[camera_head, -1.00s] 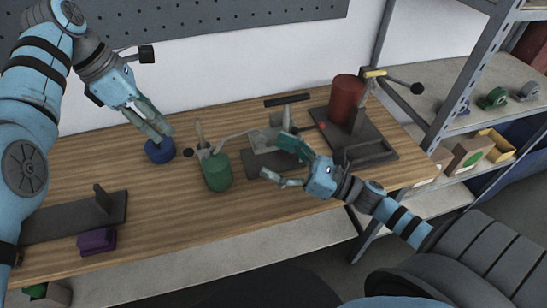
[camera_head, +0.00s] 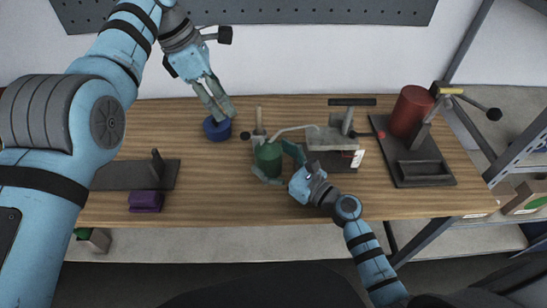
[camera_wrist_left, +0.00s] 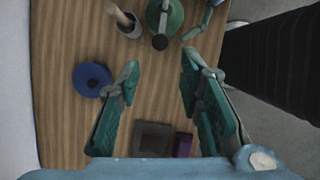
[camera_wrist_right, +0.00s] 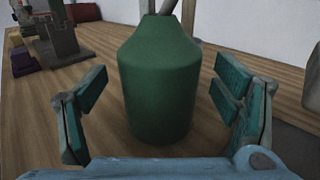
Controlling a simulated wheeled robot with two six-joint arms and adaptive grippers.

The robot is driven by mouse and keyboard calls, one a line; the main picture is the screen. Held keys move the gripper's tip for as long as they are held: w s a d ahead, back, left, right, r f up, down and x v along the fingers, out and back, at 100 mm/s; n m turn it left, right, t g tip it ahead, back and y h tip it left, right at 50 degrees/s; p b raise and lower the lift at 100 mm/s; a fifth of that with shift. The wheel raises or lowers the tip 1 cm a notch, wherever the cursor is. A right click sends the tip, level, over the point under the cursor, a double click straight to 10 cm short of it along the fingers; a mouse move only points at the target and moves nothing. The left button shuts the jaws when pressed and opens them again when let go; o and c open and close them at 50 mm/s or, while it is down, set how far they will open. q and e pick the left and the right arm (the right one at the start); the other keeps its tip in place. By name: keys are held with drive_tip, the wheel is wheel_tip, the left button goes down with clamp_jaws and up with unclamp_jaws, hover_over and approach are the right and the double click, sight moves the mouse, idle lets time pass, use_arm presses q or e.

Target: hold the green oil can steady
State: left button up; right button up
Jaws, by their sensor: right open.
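The green oil can (camera_head: 268,161) stands upright on the wooden table, its thin spout reaching to the right. My right gripper (camera_head: 279,167) is open at the can, with a finger on either side of it. In the right wrist view the can (camera_wrist_right: 158,85) fills the space between the fingers, with gaps visible on both sides. My left gripper (camera_head: 219,106) is just above the blue round piece (camera_head: 217,130), left of the can. The left wrist view shows its fingers (camera_wrist_left: 160,85) apart, with nothing between them.
A cup with a wooden handle (camera_head: 259,118) stands close behind the can. A grey clamp-like device (camera_head: 330,138) is to the right. A red cylinder (camera_head: 410,110) stands on a dark base farther right. A purple block (camera_head: 145,202) and a dark bracket (camera_head: 130,176) lie at left.

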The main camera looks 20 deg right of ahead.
use_arm(q)
drive_tip(key=shift+d, duration=0.1)
use_arm(e)
drive_tip(key=shift+c, duration=0.3)
drive_tip(key=c, duration=1.3)
use_arm(q)
clamp_jaws()
use_arm(e)
drive_tip(key=shift+c, duration=0.2)
